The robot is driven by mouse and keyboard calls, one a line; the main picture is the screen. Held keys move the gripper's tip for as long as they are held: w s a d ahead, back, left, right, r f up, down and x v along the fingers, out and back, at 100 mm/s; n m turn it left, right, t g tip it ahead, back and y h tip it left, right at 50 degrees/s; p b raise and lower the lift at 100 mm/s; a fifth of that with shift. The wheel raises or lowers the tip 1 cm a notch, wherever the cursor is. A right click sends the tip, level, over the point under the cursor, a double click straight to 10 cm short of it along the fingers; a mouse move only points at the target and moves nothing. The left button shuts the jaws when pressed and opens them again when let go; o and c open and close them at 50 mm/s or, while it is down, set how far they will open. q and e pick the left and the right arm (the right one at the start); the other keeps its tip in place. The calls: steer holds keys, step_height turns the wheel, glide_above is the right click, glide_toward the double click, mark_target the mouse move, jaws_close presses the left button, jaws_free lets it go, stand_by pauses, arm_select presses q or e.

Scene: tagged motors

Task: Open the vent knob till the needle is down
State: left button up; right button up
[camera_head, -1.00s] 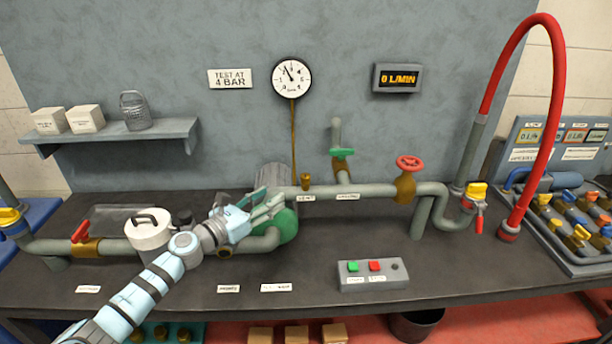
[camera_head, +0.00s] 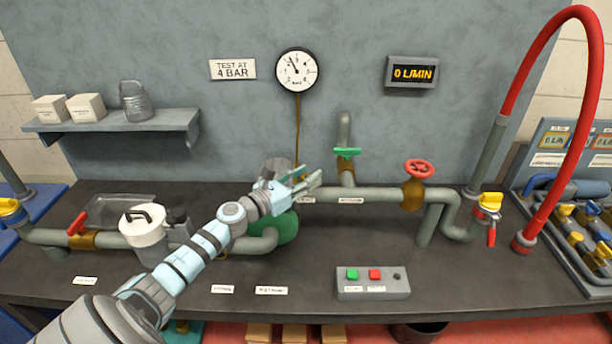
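The round white pressure gauge (camera_head: 296,69) hangs on the wall panel, its needle pointing up and slightly left. A thin brass tube (camera_head: 297,130) runs down from it towards the pipe. The vent label (camera_head: 306,200) is on the grey pipe (camera_head: 380,195). My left gripper (camera_head: 311,178) is just above this label, its fingers at the spot of the small brass vent knob. The fingers hide the knob, so I cannot tell whether they grip it. My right gripper is not in view.
A green-handled valve (camera_head: 346,152) and a red handwheel (camera_head: 419,168) stand right of my gripper. A green rounded body (camera_head: 285,228) lies below it. A button box (camera_head: 373,283) sits at the front. The display (camera_head: 411,72) reads 0 L/MIN. The front of the bench is mostly clear.

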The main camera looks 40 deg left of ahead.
arm_select(q)
steer(key=shift+w+f, duration=0.1)
steer(key=shift+w, duration=0.05)
jaws_close()
